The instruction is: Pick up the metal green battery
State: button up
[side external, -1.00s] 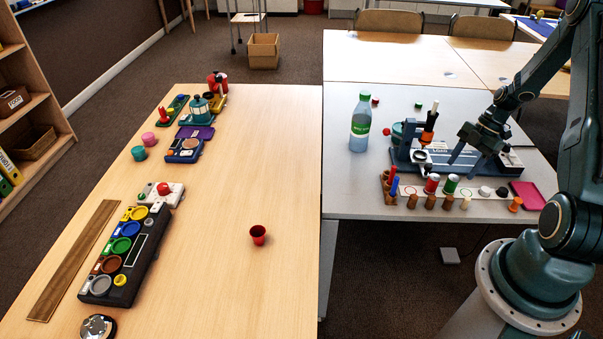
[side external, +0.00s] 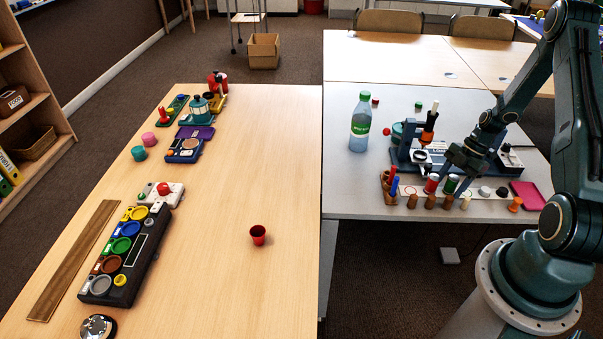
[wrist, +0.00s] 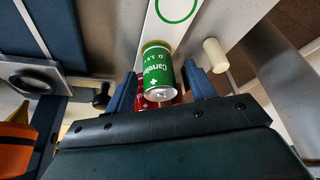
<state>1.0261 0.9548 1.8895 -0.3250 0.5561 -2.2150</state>
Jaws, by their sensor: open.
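The green battery (side external: 450,184) stands on a white strip on the grey table, with a red battery (side external: 432,184) to its left. In the wrist view the green battery (wrist: 158,68) has a silver end and white lettering, and lies between my two blue fingers. My gripper (side external: 456,176) is open, low around the green battery; its fingertips (wrist: 161,88) show on either side, apart from each other. In the wrist view the red battery (wrist: 143,103) is mostly hidden behind the green one and the left finger. Contact between fingers and battery cannot be told.
A pale peg (wrist: 215,55) stands close beside the right finger. A blue machine (side external: 407,158) stands behind, a bottle (side external: 360,122) to the left, and a pink tray (side external: 528,195) to the right.

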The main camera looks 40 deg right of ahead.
aim_at(453, 178)
jog(key=shift+a+f, duration=0.1)
jog(key=shift+f, duration=0.1)
jog(key=shift+c, duration=0.2)
jog(key=c, duration=1.1)
jog(key=shift+r, duration=0.1)
notch_tip(453, 178, up, 20)
jog(key=shift+f, duration=0.1)
dwell(0.7)
